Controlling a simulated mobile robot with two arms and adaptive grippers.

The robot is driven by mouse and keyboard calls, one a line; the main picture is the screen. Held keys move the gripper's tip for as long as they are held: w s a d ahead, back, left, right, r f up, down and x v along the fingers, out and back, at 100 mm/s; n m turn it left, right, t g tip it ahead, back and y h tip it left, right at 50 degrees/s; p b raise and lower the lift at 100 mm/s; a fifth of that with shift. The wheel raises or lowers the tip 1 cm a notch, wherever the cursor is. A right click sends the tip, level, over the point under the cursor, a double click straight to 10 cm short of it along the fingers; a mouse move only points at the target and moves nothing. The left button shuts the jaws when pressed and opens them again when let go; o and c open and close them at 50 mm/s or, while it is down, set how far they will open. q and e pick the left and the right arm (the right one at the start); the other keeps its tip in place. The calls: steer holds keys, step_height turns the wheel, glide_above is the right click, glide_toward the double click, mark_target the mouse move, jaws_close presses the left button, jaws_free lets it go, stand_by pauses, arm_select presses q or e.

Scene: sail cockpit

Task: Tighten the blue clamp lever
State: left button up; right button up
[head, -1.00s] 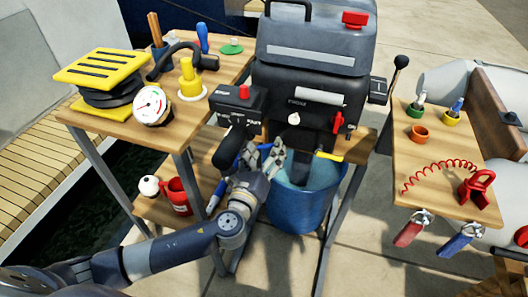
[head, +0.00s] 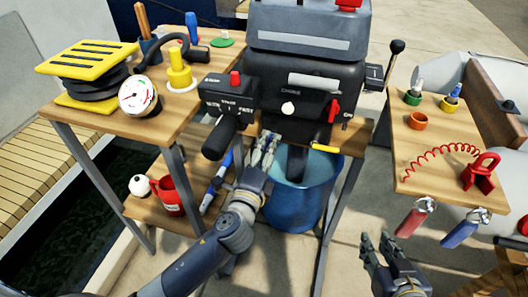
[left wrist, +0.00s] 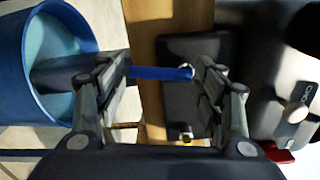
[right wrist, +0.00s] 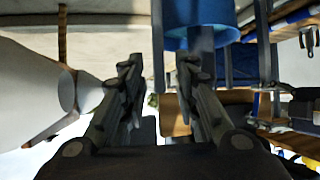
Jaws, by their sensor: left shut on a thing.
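The blue clamp lever (left wrist: 160,73) shows in the left wrist view as a short blue bar with a pale ring at its right end. It lies between the fingers of my left gripper (left wrist: 165,75), which is shut on it lengthwise. In the head view my left gripper (head: 267,142) is below the dark outboard motor (head: 305,95), at the wooden mounting board, and its fingers hide most of the lever. My right gripper (head: 376,243) is low at the right in the head view. In the right wrist view it (right wrist: 160,70) is open and empty.
A blue bucket (head: 305,200) stands under the motor, close to my left gripper. A yellow lever (head: 327,148) is on the motor's right.

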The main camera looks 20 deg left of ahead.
arm_select(q)
steer(key=shift+w+r+n, duration=0.1)
steer(key=shift+n, duration=1)
arm_select(e)
steer(key=shift+w+a+r+t+y, duration=0.2)
steer(key=shift+w+r+t, duration=0.15)
steer(key=shift+r, duration=0.2)
steer(key=shift+w+a+r+t+y, duration=0.1)
steer(key=shift+w+a+r+t, duration=0.05)
steer(key=shift+w+r+t, duration=0.3)
steer(key=shift+r, duration=0.1)
arm_select(q)
steer(key=o, duration=1)
steer(key=shift+o, duration=0.5)
steer(key=shift+d, duration=0.1)
arm_select(e)
steer(key=shift+a, duration=0.1)
arm_select(q)
steer(key=s, duration=1.2)
